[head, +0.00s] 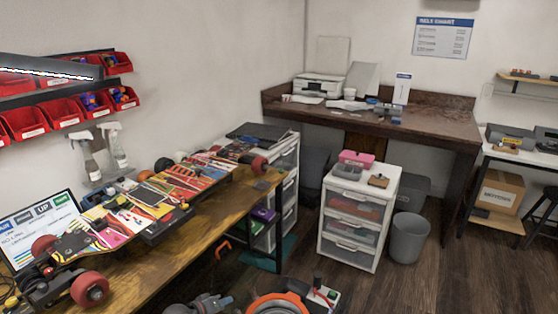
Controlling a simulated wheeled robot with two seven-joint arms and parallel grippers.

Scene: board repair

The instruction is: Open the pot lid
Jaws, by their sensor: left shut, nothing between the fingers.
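I cannot make out a pot or a pot lid anywhere in the head view. My left gripper (218,301) shows as a grey shape at the bottom edge, left of centre, partly cut off. It is shut with nothing held and is in front of the workbench's lower edge. My right gripper is not in view.
A wooden workbench (205,230) on the left carries skateboards (160,195). A white drawer unit (352,232), a grey bin (409,238) and a dark desk (430,128) stand behind. An orange-rimmed object (280,303) is at the bottom.

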